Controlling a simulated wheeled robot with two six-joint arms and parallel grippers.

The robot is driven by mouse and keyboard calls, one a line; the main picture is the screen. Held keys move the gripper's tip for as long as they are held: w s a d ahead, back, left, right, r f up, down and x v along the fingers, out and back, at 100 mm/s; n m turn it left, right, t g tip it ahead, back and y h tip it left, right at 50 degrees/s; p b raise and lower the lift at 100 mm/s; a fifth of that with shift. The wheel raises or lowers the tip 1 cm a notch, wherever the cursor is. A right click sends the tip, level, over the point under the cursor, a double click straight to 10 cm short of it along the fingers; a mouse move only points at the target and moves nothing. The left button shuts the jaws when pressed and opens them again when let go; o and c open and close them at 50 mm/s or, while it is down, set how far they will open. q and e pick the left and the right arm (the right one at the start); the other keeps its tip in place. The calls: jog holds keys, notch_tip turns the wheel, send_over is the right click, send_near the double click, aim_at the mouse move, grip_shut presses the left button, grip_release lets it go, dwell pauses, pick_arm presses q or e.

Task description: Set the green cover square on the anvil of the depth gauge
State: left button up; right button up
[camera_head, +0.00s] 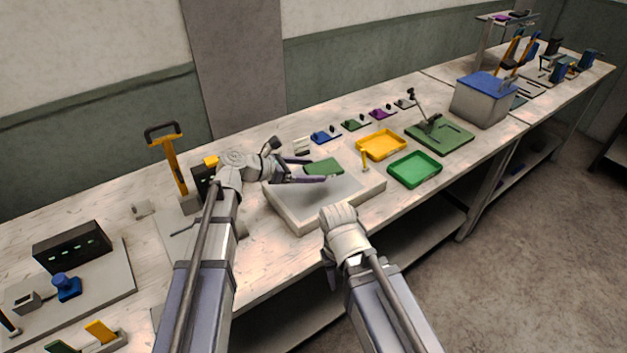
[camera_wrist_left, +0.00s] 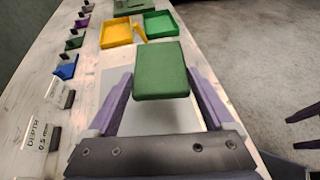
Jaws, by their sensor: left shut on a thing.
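The green cover (camera_head: 323,167) is a flat green block. My left gripper (camera_head: 305,168) is shut on it, with one purple finger on each side, above a pale grey slab. In the left wrist view the green cover (camera_wrist_left: 161,70) shows between the fingertips, roughly level. A green plate with a tilted post (camera_head: 440,135) stands farther along the bench and may be the depth gauge; its anvil is too small to make out. My right gripper (camera_wrist_left: 303,130) shows at the right edge of the left wrist view, its purple fingers apart and empty.
The pale slab (camera_head: 365,190) lies under the left gripper. A yellow tray (camera_head: 381,145) and a green tray (camera_head: 414,169) lie beyond it, with a small yellow upright (camera_head: 365,160) nearby. Several small coloured blocks line the back. A grey box with blue lid (camera_head: 483,100) stands farther right.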

aim_at(304, 191)
pick_arm(q)
jog(key=w+f+b, duration=0.1)
jog(key=f+b, duration=0.2)
jog(key=w+a+f+n+t+b, duration=0.1)
jog(key=f+b, duration=0.1)
jog(key=b, duration=0.1)
jog(key=w+f+t+y+b, duration=0.1)
jog(key=f+b, duration=0.2)
jog(key=shift+a+f+n, duration=0.35)
jog(key=shift+n, duration=0.05)
pick_arm(e)
notch_tip(304, 191, down, 9)
pick_arm(q)
jog(key=shift+b, duration=0.3)
jog(key=shift+f, duration=0.15)
jog(key=o, duration=1.1)
pick_arm(e)
jog(key=shift+f, duration=0.1)
pick_arm(q)
jog(key=shift+r, duration=0.35)
jog(key=shift+p+v, duration=2.35)
jog(key=shift+v, duration=3.6)
pick_arm(e)
jog(key=shift+r, duration=2.45)
